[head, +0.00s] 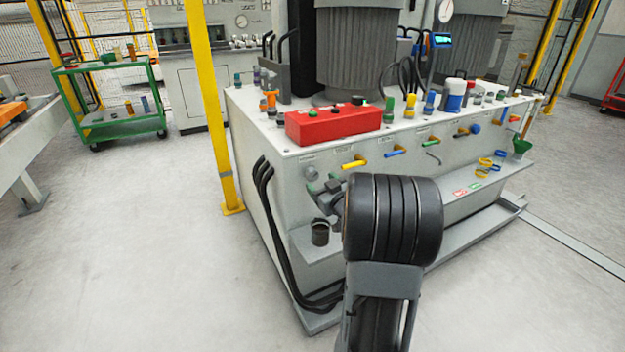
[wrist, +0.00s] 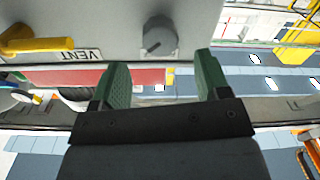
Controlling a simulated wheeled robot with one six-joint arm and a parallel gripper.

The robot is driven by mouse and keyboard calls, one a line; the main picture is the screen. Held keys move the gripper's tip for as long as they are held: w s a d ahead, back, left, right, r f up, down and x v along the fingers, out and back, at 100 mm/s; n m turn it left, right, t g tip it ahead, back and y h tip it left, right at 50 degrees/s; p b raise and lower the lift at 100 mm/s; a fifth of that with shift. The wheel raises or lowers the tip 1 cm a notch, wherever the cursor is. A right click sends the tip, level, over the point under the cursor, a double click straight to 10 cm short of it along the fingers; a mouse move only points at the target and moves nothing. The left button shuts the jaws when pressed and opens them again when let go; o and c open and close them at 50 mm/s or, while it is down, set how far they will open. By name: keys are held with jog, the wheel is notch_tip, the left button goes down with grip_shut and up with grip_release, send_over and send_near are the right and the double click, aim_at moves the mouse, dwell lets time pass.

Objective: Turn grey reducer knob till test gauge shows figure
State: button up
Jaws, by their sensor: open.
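The grey reducer knob (head: 311,173) sits on the left of the front face of the pale grey power unit (head: 262,185). In the wrist view the grey knob (wrist: 159,37) is round with a dark slot line, just beyond my fingertips. My gripper (head: 322,188) is open, and its green-padded fingers (wrist: 162,76) stand apart with nothing between them. The knob lines up with the gap, and I see no contact. A round white dial gauge (head: 445,11) stands above the unit; its reading is too small to tell, and I cannot tell if it is the test gauge.
A yellow lever (head: 355,162) and a blue lever (head: 395,153) stick out right of the knob. A red box (head: 333,123) lies on the unit's top. A dark cup (head: 320,232) stands on the ledge below. Black hoses hang at the left side.

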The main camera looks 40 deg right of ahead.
aim_at(313, 176)
jog(key=shift+w+d+b, duration=0.15)
jog(key=shift+w+b, duration=0.1)
jog(key=shift+w, duration=1.25)
jog(key=shift+w+d+b, duration=0.15)
jog(key=shift+w+b, duration=0.1)
jog(key=shift+w, duration=1.25)
